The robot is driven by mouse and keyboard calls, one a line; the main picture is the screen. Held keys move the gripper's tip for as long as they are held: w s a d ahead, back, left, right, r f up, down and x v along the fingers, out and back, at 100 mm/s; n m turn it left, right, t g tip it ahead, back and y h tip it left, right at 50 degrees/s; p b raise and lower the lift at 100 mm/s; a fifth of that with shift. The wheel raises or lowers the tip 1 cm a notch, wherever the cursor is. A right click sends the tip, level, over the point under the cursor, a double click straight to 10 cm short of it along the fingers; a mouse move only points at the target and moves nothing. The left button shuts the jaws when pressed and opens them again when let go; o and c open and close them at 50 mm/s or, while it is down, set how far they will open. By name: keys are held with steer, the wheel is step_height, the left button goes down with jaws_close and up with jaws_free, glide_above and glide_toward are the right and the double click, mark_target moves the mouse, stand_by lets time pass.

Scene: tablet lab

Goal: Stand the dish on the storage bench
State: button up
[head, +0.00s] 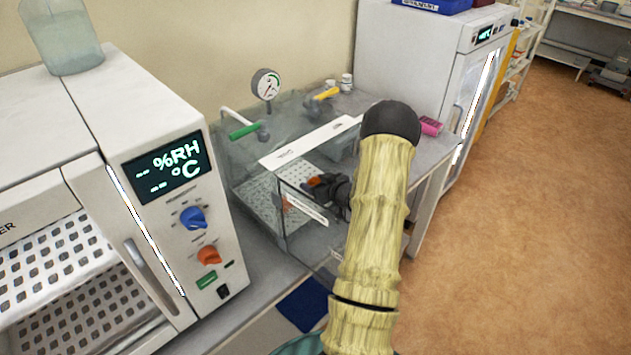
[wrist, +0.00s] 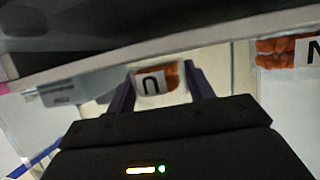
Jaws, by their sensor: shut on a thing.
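My gripper (head: 322,184) is shut on a small dish of orange tablets with a white letter label. The dish (wrist: 152,82) shows between the two dark fingers (wrist: 160,88) in the wrist view; in the head view only a bit of orange shows at the fingertips. The gripper is at the clear-walled chamber (head: 245,165); how far inside it is, I cannot tell. A second labelled orange dish (wrist: 285,52) is at the right in the wrist view. A grey bench (head: 432,152) bears the chamber; nothing marks it as the storage bench.
A white humidity cabinet (head: 100,110) stands close on the left. A pressure gauge (head: 266,84) and green and yellow valve handles rise behind the chamber. A pink item (head: 431,126) lies near the bench's right end. A tall white cabinet (head: 415,65) stands behind; open floor (head: 530,220) lies right.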

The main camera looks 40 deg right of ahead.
steer(key=shift+f, duration=0.2)
steer(key=o, duration=1.1)
steer(key=shift+c, duration=0.2)
steer(key=shift+s+r+b, duration=0.15)
steer(key=shift+s+b, duration=0.2)
steer(key=shift+s, duration=0.15)
steer(key=b+v, duration=0.3)
steer(key=v, duration=1.3)
steer(key=shift+r, duration=0.25)
steer(key=shift+s+a, duration=0.1)
